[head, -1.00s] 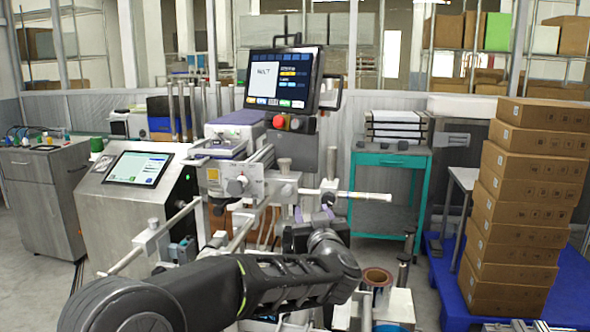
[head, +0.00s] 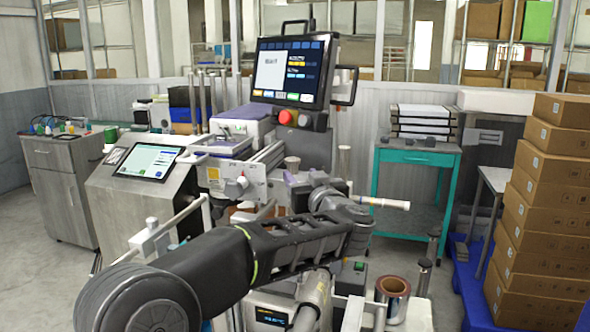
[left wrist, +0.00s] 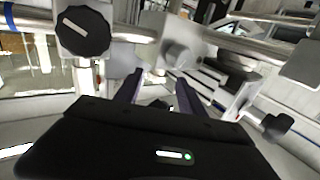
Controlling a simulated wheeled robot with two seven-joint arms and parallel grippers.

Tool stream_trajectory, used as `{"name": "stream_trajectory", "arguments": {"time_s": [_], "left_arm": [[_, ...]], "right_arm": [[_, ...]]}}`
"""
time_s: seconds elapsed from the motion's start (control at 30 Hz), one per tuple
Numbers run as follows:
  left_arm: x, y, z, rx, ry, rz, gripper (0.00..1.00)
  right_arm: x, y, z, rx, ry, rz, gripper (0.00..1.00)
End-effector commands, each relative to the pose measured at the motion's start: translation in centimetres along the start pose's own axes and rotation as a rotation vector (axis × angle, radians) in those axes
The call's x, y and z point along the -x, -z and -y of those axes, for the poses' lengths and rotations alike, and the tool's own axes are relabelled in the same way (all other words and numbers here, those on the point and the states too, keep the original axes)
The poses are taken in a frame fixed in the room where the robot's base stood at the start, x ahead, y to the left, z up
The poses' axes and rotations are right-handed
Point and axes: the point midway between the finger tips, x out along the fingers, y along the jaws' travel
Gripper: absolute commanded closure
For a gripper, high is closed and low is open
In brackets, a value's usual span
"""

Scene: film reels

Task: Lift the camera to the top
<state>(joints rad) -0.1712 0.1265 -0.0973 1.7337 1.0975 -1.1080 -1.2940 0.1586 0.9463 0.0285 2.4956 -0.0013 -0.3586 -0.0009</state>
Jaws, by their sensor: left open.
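The machine carries a grey bracket block (head: 232,182) with a round knob on a rail below the screen. I cannot tell for sure which part is the camera. My left gripper (head: 292,178) is in front of the machine, right of that block, partly hidden by my wrist. In the left wrist view my left gripper (left wrist: 160,76) has its two dark fingers apart with nothing between the tips. A grey round knob (left wrist: 176,54) lies just beyond the fingers, and a large black knob (left wrist: 83,30) is at upper left. My right gripper does not show.
A monitor (head: 292,72) with a red button below stands above the machine. A tilted touch panel (head: 148,161) is at left. A teal cart (head: 418,156) and stacked cardboard boxes (head: 550,200) stand at right. A brown roll (head: 393,290) is low in front.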

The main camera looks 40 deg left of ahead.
Motion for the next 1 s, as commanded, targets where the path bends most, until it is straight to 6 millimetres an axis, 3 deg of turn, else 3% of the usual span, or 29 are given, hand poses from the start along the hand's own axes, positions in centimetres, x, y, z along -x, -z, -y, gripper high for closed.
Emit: {"name": "stream_trajectory", "arguments": {"time_s": [0.2,0.4,0.73,1.0], "left_arm": [[-3.5,0.0,0.1,-0.001,0.003,0.0,0.53],[-5.7,0.0,0.0,-0.001,0.002,0.0,0.53],[-6.0,0.0,0.0,-0.001,0.0,0.0,0.54],[-6.0,0.0,0.0,0.0,0.0,0.0,0.76]], "right_arm": [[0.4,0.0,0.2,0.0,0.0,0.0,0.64],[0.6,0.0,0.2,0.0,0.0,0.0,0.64],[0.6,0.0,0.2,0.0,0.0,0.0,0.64],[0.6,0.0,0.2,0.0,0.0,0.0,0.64]]}}
